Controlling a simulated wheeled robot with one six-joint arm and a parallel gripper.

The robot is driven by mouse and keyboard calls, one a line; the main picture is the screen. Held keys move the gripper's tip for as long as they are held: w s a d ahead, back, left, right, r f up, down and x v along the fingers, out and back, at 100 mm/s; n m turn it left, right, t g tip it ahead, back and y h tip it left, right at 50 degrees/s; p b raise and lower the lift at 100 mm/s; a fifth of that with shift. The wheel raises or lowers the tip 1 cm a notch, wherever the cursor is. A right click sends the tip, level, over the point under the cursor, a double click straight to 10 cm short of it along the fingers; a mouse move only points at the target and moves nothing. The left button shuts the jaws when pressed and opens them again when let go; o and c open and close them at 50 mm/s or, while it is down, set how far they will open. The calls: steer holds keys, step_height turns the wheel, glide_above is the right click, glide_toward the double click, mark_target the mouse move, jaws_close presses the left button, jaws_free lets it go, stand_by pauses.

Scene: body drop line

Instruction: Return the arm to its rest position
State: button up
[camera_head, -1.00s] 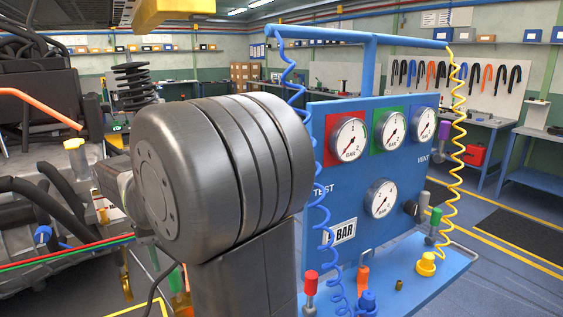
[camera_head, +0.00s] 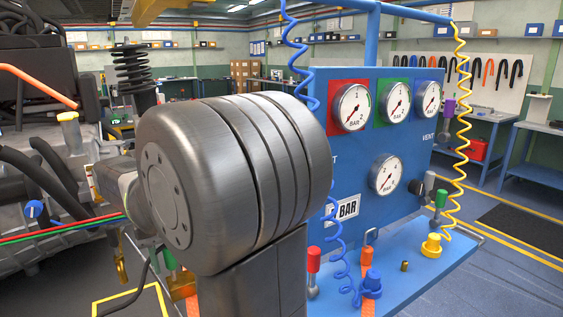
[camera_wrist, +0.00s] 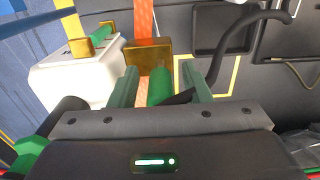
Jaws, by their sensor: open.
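My gripper (camera_wrist: 159,68) shows in the wrist view with its two grey-green fingers apart. A green cylinder (camera_wrist: 160,88) lies in line with the gap between the fingers, in front of a brass block (camera_wrist: 148,57); I cannot tell whether it touches either finger. In the head view my arm's large grey joint fills the middle, bent, and the gripper itself is hidden. The brass block also shows low in the head view (camera_head: 181,287), below and left of that joint.
A blue test panel (camera_head: 372,150) with several gauges stands close at the right of my arm. A yellow coiled hose (camera_head: 460,140) hangs beyond it. Vehicle parts and dark hoses (camera_head: 40,180) are at the left. A white container (camera_wrist: 75,80) is left of the fingers.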

steer(key=r, duration=0.1)
steer(key=w+r+p, duration=0.1)
steer(key=r+p, duration=0.1)
steer(key=shift+w+a+r, duration=0.15)
steer(key=shift+a+r, duration=0.05)
steer(key=shift+a, duration=0.2)
steer(key=r+p, duration=0.3)
steer(key=shift+s+d+r, duration=0.2)
steer(key=shift+a+r+p, duration=0.1)
steer(key=shift+r+p, duration=0.25)
steer(key=shift+r, duration=0.05)
steer(key=shift+r+p, duration=0.8)
steer(key=shift+r, duration=0.05)
